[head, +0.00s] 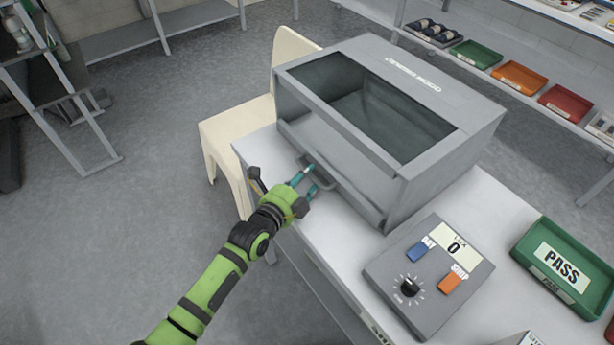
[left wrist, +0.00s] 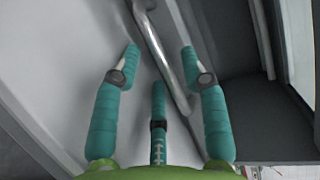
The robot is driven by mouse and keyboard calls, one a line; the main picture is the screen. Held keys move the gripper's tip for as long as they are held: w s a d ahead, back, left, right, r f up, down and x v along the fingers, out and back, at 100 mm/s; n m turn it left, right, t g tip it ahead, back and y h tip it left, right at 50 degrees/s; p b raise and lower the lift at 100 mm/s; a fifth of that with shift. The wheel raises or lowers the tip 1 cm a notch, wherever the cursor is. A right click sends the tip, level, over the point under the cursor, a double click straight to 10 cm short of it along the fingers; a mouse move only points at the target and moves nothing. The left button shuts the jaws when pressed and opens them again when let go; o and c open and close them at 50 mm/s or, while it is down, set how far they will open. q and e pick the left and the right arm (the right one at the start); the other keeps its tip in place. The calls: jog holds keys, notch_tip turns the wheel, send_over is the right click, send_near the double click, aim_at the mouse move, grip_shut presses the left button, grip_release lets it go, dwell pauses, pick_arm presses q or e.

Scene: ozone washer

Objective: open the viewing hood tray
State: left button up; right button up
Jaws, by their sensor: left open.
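The viewing hood (head: 440,95) is a grey box with a dark glass window on top, standing on a white table. Its grey tray front (head: 345,192) is at the lower left side of the hood and carries a bar handle (head: 322,172). My left gripper (head: 306,180), with teal fingers, is at this handle. In the left wrist view, the metal handle (left wrist: 163,50) passes between the open fingers of my left gripper (left wrist: 160,52). I cannot tell whether any finger touches it. A dark gap shows to the right of the handle there. My right gripper is not in view.
A grey control box (head: 428,275) with a dial, blue and orange buttons and a display reading 0 stands in front of the hood. A green PASS tray (head: 570,290) is at the right. A cream chair (head: 232,130) stands behind the table. Open floor lies left.

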pick_arm(q)
jog(key=shift+w+d, duration=0.2)
jog(key=shift+w, duration=0.15)
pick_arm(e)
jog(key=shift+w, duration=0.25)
pick_arm(q)
grip_shut()
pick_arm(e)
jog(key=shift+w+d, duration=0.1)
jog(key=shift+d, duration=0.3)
